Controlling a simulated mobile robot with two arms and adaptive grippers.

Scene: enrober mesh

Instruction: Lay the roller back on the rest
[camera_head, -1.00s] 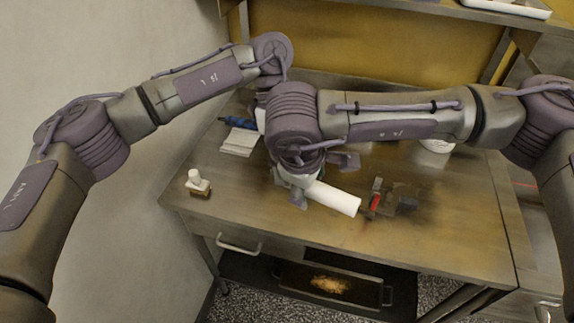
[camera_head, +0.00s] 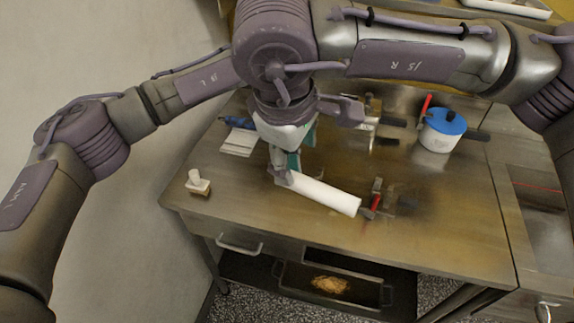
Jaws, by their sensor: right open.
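The white roller (camera_head: 325,195) lies slanted near the front middle of the table, its right end close to a dark and red bracket-like piece (camera_head: 376,201). I cannot tell whether this piece is part of the rest, or whether the roller touches it. My right gripper (camera_head: 283,178) points down at the roller's left end, open, with its fingers at or just above it. Contact there is unclear. My left gripper is hidden behind my right arm.
A blue-lidded white pot (camera_head: 436,135) stands at the back right. A small white-topped brush or stamp (camera_head: 198,183) is at the front left edge. White cards (camera_head: 239,142) lie at the left. The table's front right is clear.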

